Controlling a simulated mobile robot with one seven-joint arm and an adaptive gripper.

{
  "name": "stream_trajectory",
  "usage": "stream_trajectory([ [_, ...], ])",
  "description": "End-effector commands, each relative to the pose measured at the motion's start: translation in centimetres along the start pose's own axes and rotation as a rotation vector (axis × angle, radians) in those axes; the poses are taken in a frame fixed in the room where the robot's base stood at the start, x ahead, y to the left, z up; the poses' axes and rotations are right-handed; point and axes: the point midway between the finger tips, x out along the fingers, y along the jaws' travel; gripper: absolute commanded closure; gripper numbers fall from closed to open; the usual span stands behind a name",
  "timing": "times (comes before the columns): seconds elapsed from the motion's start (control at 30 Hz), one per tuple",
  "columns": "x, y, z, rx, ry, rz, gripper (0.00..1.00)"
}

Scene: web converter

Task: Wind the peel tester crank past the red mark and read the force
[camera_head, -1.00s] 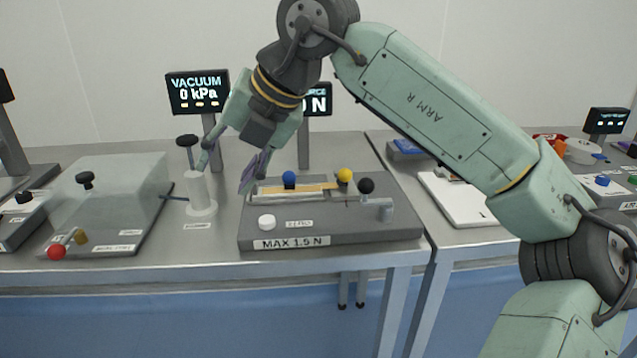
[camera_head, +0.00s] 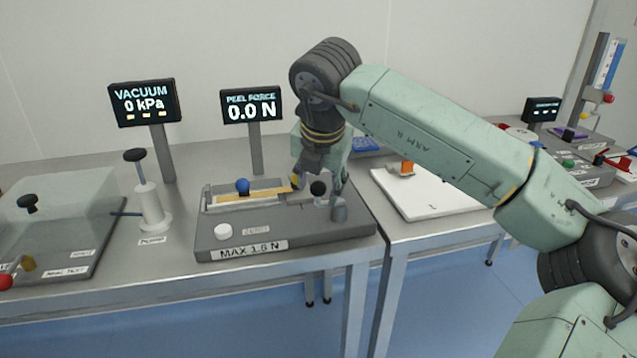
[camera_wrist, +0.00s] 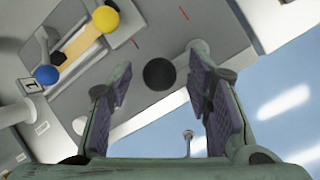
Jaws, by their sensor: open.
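The peel tester (camera_head: 290,241) is a grey base labelled MAX 1.5 N on the steel table. On it a yellow strip (camera_head: 270,192) lies in a frame with a blue knob (camera_head: 242,186) at the left and a yellow knob (camera_wrist: 106,19) at the right. The crank's black ball knob (camera_head: 318,188) is at the base's right end. My gripper (camera_wrist: 165,95) is open above the crank; in the wrist view the black knob (camera_wrist: 159,74) appears between and beyond its fingertips. The peel force display (camera_head: 251,106) reads 0.0 N.
A vacuum display (camera_head: 144,103) reading 0 kPa, a white hand pump (camera_head: 152,208) and a clear-lidded box (camera_head: 60,215) stand to the left. A white board (camera_head: 430,195) lies on the right-hand table, with other devices beyond.

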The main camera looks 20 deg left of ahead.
Motion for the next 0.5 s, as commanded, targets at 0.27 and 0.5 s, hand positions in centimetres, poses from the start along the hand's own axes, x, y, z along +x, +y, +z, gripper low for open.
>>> stream_trajectory([
  [0.27,1.41,0.06,-0.09,-0.002,0.001,0.001,0.54],
  [0.5,1.41,0.05,-0.09,-0.002,0.001,0.001,0.58],
])
